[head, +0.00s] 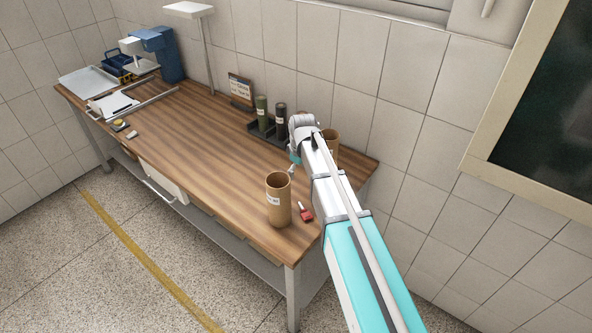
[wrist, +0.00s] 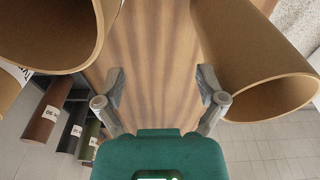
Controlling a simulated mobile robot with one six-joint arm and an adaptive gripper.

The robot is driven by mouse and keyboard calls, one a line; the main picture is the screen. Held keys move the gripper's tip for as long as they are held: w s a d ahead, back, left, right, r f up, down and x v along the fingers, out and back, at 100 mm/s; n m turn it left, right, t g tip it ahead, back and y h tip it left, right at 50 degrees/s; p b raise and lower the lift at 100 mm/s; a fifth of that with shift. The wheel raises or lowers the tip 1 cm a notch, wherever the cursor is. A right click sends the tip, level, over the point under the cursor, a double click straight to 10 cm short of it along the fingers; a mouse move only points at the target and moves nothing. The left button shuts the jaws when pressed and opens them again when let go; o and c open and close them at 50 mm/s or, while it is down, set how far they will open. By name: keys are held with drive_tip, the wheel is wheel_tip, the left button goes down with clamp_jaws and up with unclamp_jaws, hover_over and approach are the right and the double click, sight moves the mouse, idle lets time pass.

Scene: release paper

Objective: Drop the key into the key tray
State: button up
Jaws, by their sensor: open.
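A small red item with a pale, narrow end (head: 306,213) lies on the wooden table near its front right corner, beside a cardboard tube; it may be the key, but it is too small to be sure. I cannot pick out the key tray for certain in either view. My gripper (wrist: 158,92) is open, with bare wood tabletop between its fingers and nothing held. In the head view my gripper (head: 292,169) is above the right part of the table, behind the upright tube and partly hidden by my arm.
One cardboard tube (head: 278,202) stands at the front; another (head: 331,143) is partly behind my arm. Tubes flank my fingers in the wrist view (wrist: 255,65). A dark rack (head: 257,130) holds dark canisters. Trays and papers (head: 113,103) lie far left. The table's middle is clear.

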drive_tip(key=shift+r, duration=0.1)
idle(0.4)
drive_tip(key=shift+s+d+r+p, duration=0.1)
drive_tip(key=shift+s+r+p, duration=0.15)
drive_tip(key=shift+r+p, duration=0.5)
drive_tip(key=shift+s+d+r+p, duration=0.1)
drive_tip(key=shift+s+r+p, duration=0.1)
drive_tip(key=shift+r+p, duration=0.5)
drive_tip(key=shift+s+r+p, duration=0.1)
drive_tip(key=shift+r+p, duration=0.15)
drive_tip(key=shift+p, duration=0.1)
